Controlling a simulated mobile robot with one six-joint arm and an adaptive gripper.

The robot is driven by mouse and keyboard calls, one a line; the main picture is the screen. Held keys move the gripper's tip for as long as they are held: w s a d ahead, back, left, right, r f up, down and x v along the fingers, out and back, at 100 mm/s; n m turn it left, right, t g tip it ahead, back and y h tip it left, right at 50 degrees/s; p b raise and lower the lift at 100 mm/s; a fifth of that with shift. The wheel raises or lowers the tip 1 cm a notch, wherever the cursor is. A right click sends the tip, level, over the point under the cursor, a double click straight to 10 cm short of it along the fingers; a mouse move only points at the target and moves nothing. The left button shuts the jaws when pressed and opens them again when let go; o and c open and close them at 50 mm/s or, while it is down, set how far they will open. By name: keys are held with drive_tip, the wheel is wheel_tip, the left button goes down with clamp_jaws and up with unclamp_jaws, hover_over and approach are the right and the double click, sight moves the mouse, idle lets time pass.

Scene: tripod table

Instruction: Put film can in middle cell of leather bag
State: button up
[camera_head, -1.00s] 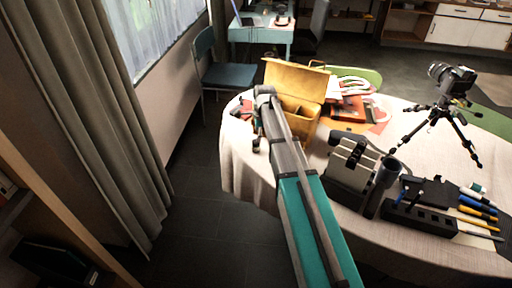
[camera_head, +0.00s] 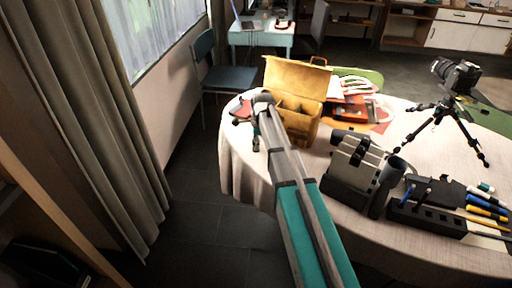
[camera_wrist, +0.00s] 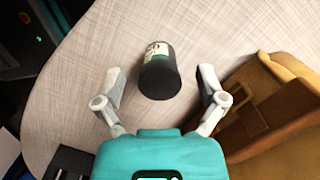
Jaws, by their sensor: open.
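The film can (camera_wrist: 158,74), a dark cylinder with a pale and green label, is on the cloth-covered table in the wrist view. My gripper (camera_wrist: 161,82) is open, with one finger on each side of the can and a gap to both. I cannot make out the can in the head view. The tan leather bag (camera_head: 303,127) stands on the table with its lid raised and dividers inside, just right of my gripper (camera_head: 256,137). Part of the bag (camera_wrist: 285,100) shows at the right of the wrist view. My arm hides part of the bag's left side in the head view.
Right of the bag are papers and an orange-red item (camera_head: 349,108). A grey holder (camera_head: 352,172), a pen rack (camera_head: 428,217) and a camera on a tripod (camera_head: 455,78) occupy the table's right. A red item (camera_head: 240,112) lies near the left edge.

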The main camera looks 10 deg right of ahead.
idle(0.4)
drive_tip(key=c, duration=1.2)
drive_tip(key=shift+o, duration=0.2)
drive_tip(key=shift+r, duration=0.15)
wheel_tip(320, 180, up, 3)
drive_tip(key=p, duration=0.2)
drive_tip(key=shift+f+p, duration=0.2)
drive_tip(key=shift+p, duration=0.2)
drive_tip(key=s+r+p, duration=1)
drive_tip(key=s, duration=0.4)
drive_tip(key=shift+a+r, duration=0.1)
